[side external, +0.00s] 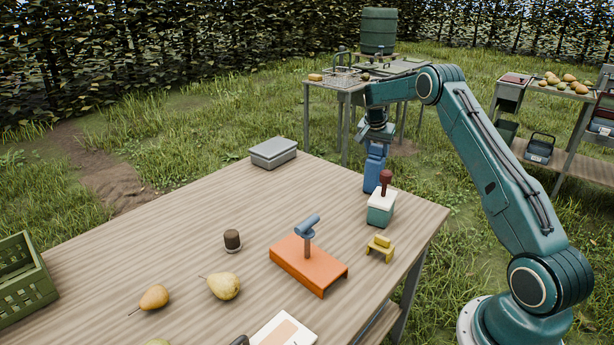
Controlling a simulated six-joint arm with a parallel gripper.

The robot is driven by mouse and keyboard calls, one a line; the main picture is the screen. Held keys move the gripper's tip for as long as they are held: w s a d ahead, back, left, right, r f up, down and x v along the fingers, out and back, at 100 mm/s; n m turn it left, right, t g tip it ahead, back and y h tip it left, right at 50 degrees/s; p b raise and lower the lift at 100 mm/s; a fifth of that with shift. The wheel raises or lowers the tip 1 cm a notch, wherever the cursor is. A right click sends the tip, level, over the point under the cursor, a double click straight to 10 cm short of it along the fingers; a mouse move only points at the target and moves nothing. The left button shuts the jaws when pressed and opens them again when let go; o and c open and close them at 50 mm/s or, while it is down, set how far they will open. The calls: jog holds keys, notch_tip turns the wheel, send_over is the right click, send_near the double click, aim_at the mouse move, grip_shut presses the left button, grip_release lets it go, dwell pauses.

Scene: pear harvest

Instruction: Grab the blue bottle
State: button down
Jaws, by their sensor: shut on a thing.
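The blue bottle (374,174) stands upright near the far right corner of the wooden table. My gripper (376,137) points down at it from above and is shut on its upper part. The fingertips are small in this view and partly hidden against the bottle top. The bottle's base seems to be at or close to the tabletop; I cannot tell whether it touches.
A teal and white box with a dark red knob (381,207) is close in front of the bottle.

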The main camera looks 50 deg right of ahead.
jog(key=shift+r, duration=0.2)
jog(key=shift+r, duration=4.9)
